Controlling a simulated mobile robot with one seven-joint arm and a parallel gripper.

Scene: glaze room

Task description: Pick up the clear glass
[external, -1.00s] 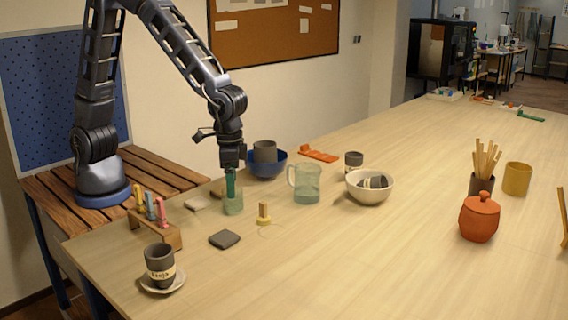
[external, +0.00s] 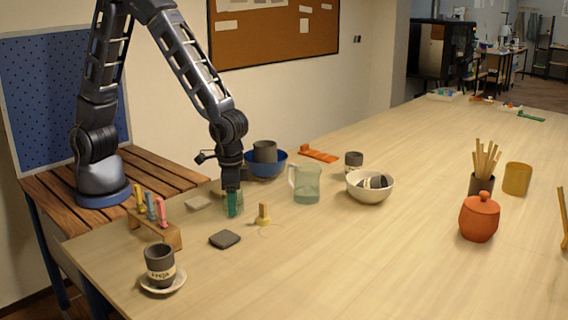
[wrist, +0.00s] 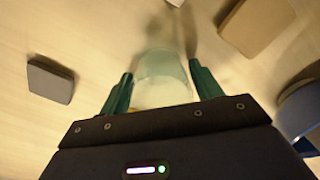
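The clear glass (wrist: 160,82) is a small, greenish see-through tumbler. In the wrist view it lies between the two green fingers of my gripper (wrist: 161,90), one on each side. In the external view my gripper (external: 232,203) points straight down at the glass's spot on the table, and the fingers and hand hide most of it. The fingers look open around the glass. I cannot tell whether either finger touches it.
A glass pitcher (external: 307,186) and a blue bowl (external: 281,168) holding a grey cup (external: 264,151) stand nearby. A dark grey tile (external: 225,239), a brush-like wooden piece (external: 263,214) and a wooden rack (external: 158,233) are close.

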